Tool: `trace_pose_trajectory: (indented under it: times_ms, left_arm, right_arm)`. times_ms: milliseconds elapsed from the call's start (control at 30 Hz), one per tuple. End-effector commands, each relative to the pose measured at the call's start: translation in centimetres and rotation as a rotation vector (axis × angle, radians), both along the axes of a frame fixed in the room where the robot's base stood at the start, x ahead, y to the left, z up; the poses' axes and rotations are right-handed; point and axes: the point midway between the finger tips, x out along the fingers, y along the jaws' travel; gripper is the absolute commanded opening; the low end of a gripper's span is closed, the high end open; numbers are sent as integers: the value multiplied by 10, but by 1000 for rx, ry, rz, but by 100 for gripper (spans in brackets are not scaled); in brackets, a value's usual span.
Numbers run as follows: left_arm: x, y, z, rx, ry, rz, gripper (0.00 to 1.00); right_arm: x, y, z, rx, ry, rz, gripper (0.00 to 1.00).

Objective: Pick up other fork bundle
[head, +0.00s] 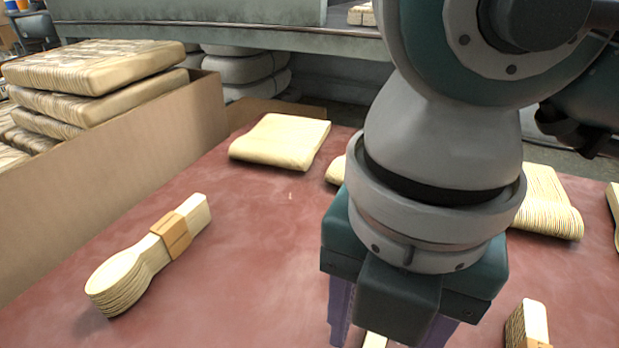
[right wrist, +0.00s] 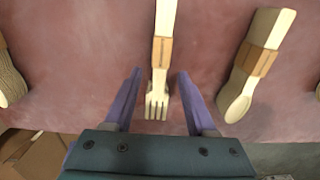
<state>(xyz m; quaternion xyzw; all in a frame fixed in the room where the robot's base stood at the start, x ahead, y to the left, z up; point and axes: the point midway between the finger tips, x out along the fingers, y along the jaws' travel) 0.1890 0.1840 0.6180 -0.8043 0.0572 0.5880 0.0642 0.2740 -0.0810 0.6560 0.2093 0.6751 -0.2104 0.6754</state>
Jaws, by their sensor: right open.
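The fork bundle (right wrist: 161,62) is a narrow stack of pale wooden forks with a tan paper band. In the right wrist view it lies between the two purple fingers of my right gripper (right wrist: 160,74), tines toward the palm. The fingers are open, with a gap on each side of it. In the head view my right gripper (head: 390,328) points down at the bottom centre, and only a small pale piece of the bundle (head: 374,340) shows between its fingers. My left gripper is in neither view.
A banded spoon bundle (head: 150,255) lies on the red table (head: 255,245) at left; another banded bundle (head: 527,325) is at lower right. Loose utensil stacks (head: 282,141) lie at the back. A cardboard box (head: 120,165) with larger stacks borders the left side.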

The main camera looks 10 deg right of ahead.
Motion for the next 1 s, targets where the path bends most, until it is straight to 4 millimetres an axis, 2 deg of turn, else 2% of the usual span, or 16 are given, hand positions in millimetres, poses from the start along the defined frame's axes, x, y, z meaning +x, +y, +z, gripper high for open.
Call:
trace_pose_trajectory:
  times_ms: [33,100,367,833,867,1000]
  left_arm:
    - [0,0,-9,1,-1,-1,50]
    - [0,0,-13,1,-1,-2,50]
    - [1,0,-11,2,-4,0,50]
    - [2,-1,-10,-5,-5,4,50]
    - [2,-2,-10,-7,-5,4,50]
    - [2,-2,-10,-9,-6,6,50]
  right_arm:
    - [0,1,-14,0,1,-1,57]
    - [0,1,-22,0,0,-1,57]
    - [0,1,-23,1,-1,0,56]
    - [0,1,-23,1,-1,0,3]
    - [0,1,-23,1,-1,0,0]
    - [0,1,-23,1,-1,0,0]
